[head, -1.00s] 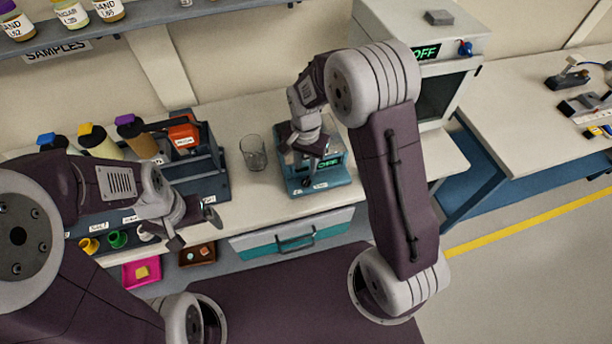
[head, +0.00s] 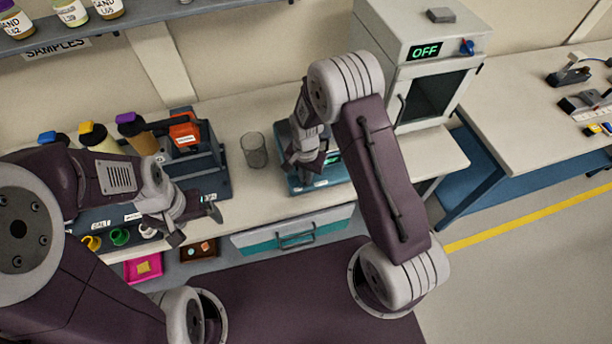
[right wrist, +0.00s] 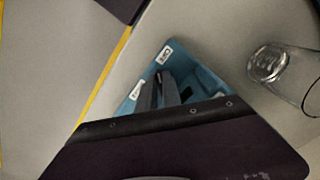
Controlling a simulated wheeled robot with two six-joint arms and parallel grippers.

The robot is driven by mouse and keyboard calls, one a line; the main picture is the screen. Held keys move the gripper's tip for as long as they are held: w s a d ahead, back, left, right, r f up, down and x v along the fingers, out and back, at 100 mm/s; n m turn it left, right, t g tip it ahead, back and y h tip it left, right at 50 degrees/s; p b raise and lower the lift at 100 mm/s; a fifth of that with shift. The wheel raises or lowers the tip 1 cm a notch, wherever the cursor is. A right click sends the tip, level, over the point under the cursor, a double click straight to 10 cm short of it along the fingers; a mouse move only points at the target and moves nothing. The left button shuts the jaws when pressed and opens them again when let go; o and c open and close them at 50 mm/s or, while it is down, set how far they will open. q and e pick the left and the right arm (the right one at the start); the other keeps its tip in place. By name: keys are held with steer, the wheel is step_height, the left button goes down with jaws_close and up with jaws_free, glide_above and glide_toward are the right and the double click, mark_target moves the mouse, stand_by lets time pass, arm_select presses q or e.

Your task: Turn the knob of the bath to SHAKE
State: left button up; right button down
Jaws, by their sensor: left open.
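The bath (head: 297,186) is a teal box on the bench, mostly hidden behind my right arm in the head view. A bit of its green display (head: 333,158) shows, too covered to read. In the right wrist view its teal top (right wrist: 203,82) carries small white labels. My right gripper (head: 303,172) is over the bath; its two grey fingers (right wrist: 166,88) point down at it, close together. The knob is hidden or cannot be made out, so I cannot tell whether they hold it. My left gripper (head: 194,224) is open and empty, in front of the bench at the left.
A clear glass beaker (head: 254,151) stands just left of the bath. A dark rack (head: 208,172) with capped bottles is further left. A white oven (head: 397,52) with an OFF display and blue knob stands behind to the right. A drawer (head: 290,234) is below.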

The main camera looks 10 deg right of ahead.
steer(key=shift+n, duration=0.3)
steer(key=n, duration=0.4)
steer(key=shift+d, duration=0.15)
steer(key=n, duration=0.3)
steer(key=shift+d+n, duration=0.15)
steer(key=shift+n, duration=0.15)
steer(key=n, duration=0.4)
steer(key=shift+d, duration=0.15)
steer(key=shift+w+n, duration=0.15)
steer(key=shift+n, duration=1.55)
steer(key=shift+r+n, duration=0.1)
steer(key=shift+n, duration=0.2)
steer(key=c, duration=1.5)
jaws_free()
steer(key=shift+d, duration=0.1)
